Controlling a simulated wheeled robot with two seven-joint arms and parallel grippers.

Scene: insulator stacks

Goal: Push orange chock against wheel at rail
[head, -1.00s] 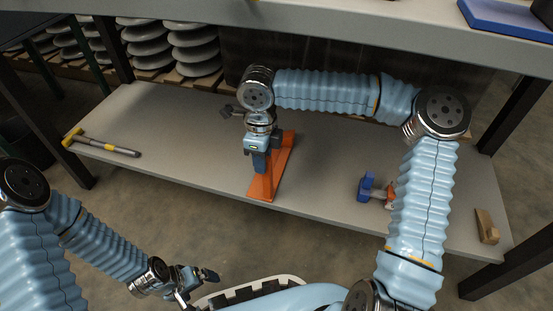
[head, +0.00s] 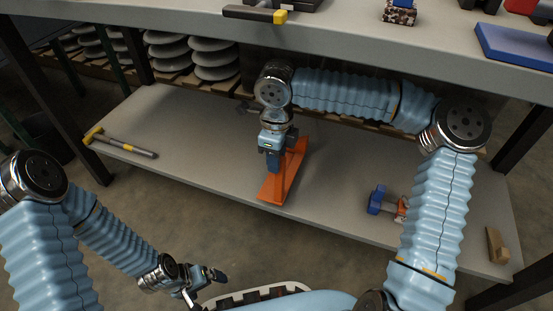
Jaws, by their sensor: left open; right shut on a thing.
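The orange chock (head: 296,160) is a flat base with an upright plate. It rests on the lower grey shelf, near the front edge at the middle. My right gripper (head: 273,167) points down and is shut on the chock; its fingertips partly hide the place of contact. My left gripper (head: 207,287) is open and empty, low in front of the shelf, well away from the chock. I cannot make out a wheel or a rail in the head view.
A yellow-headed hammer (head: 122,144) lies at the shelf's left end. A blue clamp-like tool (head: 378,200) and a wooden block (head: 497,245) are to the right. Pale insulator stacks (head: 214,60) stand behind. The upper worktop (head: 370,45) overhangs the shelf.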

